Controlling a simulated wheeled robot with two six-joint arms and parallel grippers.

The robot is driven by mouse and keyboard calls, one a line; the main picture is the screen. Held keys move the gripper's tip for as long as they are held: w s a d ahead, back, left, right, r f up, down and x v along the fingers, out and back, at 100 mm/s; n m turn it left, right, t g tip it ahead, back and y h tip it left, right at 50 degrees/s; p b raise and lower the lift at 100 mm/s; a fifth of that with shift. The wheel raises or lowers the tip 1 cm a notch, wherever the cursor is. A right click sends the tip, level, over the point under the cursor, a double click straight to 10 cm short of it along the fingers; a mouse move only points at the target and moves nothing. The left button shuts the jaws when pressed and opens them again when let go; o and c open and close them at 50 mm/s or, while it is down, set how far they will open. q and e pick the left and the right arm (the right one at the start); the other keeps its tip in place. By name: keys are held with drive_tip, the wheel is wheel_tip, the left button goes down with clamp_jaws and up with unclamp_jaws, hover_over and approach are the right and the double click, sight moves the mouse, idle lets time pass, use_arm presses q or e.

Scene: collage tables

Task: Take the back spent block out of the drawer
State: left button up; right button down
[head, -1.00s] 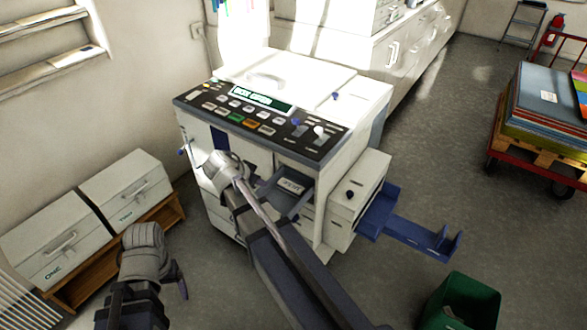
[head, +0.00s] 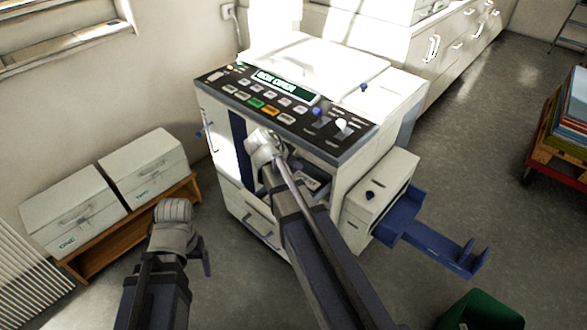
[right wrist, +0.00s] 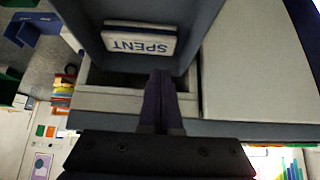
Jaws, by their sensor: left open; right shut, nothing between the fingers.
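A pale block marked SPENT (right wrist: 141,40) lies in the grey drawer (right wrist: 205,35) in the right wrist view; its lettering is upside down there. In the head view a pale block (head: 308,183) shows partly in the open drawer at the front of the white machine, behind my right arm. I cannot tell whether a second block lies there. My right gripper (right wrist: 162,75) is shut and empty, its fingertips near the drawer's edge, just short of the block in the picture. My left gripper (head: 206,262) is open and empty, low at the left, away from the machine.
The white machine (head: 405,95) has a panel with a lit display (head: 283,86). A blue tray (head: 435,240) juts from its right side. A green bin (head: 485,312) stands at the lower right. Two pale boxes (head: 145,165) (head: 72,208) sit on a wooden shelf at the left.

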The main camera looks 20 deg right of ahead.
sight(306, 183)
use_arm(q)
drive_tip(key=shift+f+b, duration=1.6)
drive_tip(key=shift+f, duration=0.5)
use_arm(e)
drive_tip(key=shift+x, duration=2.65)
drive_tip(key=shift+a, duration=0.1)
drive_tip(key=a, duration=0.1)
drive_tip(key=s+a, duration=0.1)
drive_tip(key=a, duration=0.1)
drive_tip(key=s+a, duration=0.1)
drive_tip(key=a, duration=0.1)
drive_tip(key=shift+s+a, duration=0.1)
drive_tip(key=shift+s, duration=0.05)
use_arm(q)
drive_tip(key=shift+r, duration=0.1)
